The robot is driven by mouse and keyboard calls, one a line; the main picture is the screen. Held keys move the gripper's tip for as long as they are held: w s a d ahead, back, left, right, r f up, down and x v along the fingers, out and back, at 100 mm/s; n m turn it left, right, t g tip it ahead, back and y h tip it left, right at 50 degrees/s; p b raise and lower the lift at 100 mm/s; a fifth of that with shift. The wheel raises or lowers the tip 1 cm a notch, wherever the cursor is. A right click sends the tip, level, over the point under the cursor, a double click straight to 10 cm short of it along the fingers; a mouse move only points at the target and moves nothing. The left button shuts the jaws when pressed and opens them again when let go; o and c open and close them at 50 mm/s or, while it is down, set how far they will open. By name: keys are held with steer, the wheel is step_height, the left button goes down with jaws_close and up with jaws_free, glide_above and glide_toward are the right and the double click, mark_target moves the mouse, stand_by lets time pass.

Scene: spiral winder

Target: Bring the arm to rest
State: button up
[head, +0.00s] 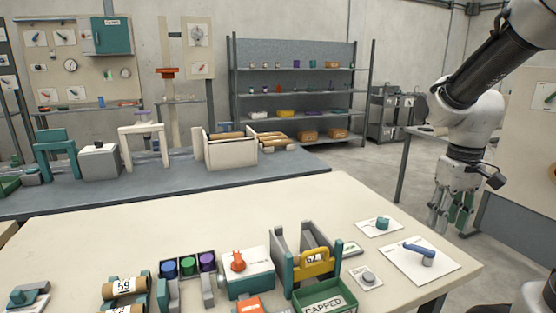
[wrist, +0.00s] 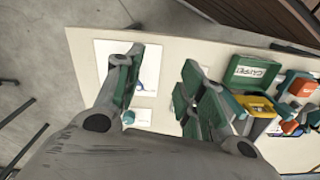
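My gripper (head: 452,212) hangs at the end of my arm at the right in the head view, fingers downward, by the right end of the cream table (head: 190,236). In the wrist view my gripper (wrist: 161,80) has its teal-padded fingers spread apart with nothing held between them. Below it lie the table's end and a white sheet, partly hidden by the left finger. A blue-handled piece (head: 420,252) lies on a white sheet near that end. A teal piece (head: 382,224) sits on a smaller card beside it.
A green CAPPED tray (head: 345,292), a teal-sided holder with a yellow part (head: 318,265) and a red-knobbed box (head: 248,275) crowd the front edge. A grey bench (head: 300,172) is behind. Floor (head: 355,165) shows between the bench and shelves.

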steer(key=s+a+r+m+t, duration=0.1)
steer(key=s+r+t, duration=0.3)
steer(key=s+r, duration=0.3)
steer(key=s, duration=0.4)
steer(key=shift+a+r+m, duration=0.3)
steer(key=shift+r+m, duration=0.05)
steer(key=shift+m, duration=0.05)
